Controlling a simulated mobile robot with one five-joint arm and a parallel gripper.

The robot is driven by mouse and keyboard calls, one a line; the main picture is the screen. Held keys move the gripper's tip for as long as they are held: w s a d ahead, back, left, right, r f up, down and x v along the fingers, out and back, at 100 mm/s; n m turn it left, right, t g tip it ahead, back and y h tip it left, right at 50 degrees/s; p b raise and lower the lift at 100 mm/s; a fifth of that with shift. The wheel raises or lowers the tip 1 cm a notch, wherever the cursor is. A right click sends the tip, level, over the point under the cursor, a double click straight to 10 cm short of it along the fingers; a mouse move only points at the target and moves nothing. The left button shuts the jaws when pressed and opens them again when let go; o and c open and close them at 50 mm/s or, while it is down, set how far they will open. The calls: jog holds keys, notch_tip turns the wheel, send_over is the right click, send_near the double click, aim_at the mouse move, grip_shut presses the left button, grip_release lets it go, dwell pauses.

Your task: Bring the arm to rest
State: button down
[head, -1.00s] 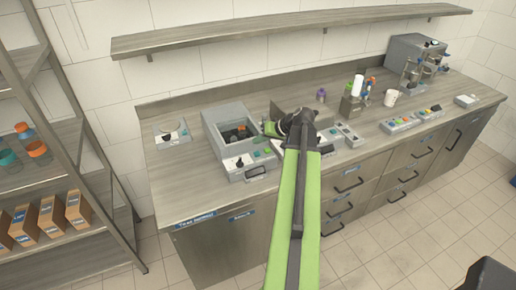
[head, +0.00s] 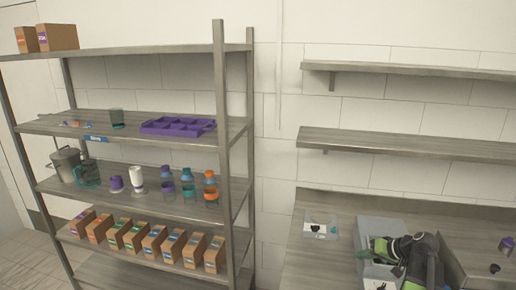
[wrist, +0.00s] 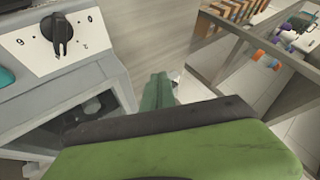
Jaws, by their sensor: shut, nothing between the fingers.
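My gripper (wrist: 160,92) shows in the wrist view as green fingers close together, with nothing between them. They point over the counter's edge region, beside a grey machine (wrist: 70,110) with a black dial on a white panel. In the head view my green and black arm is at the lower right, in front of the grey machine (head: 375,232) on the counter.
A metal shelf rack (head: 222,150) on the left holds a purple tray (head: 178,127), bottles, a pot (head: 66,163) and several brown boxes (head: 152,243). Two wall shelves (head: 420,142) hang above the counter (head: 312,262).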

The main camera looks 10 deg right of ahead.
jog(key=w+a+f+n+g, duration=0.1)
jog(key=a+f+n+g, duration=0.15)
jog(key=a, duration=1.25)
jog(key=w+a+f+n+g, duration=0.1)
jog(key=a+f+n+g, duration=0.15)
jog(key=a, duration=1.15)
jog(key=s+a+f+n+g+h, duration=0.1)
jog(key=s+a+g, duration=0.1)
jog(key=s+a, duration=0.35)
jog(key=s+d+m+h, duration=0.1)
jog(key=s+d+f+m+g+h, duration=0.1)
jog(key=s+h, duration=0.1)
jog(key=shift+d+m, duration=0.2)
jog(key=shift+m, duration=0.1)
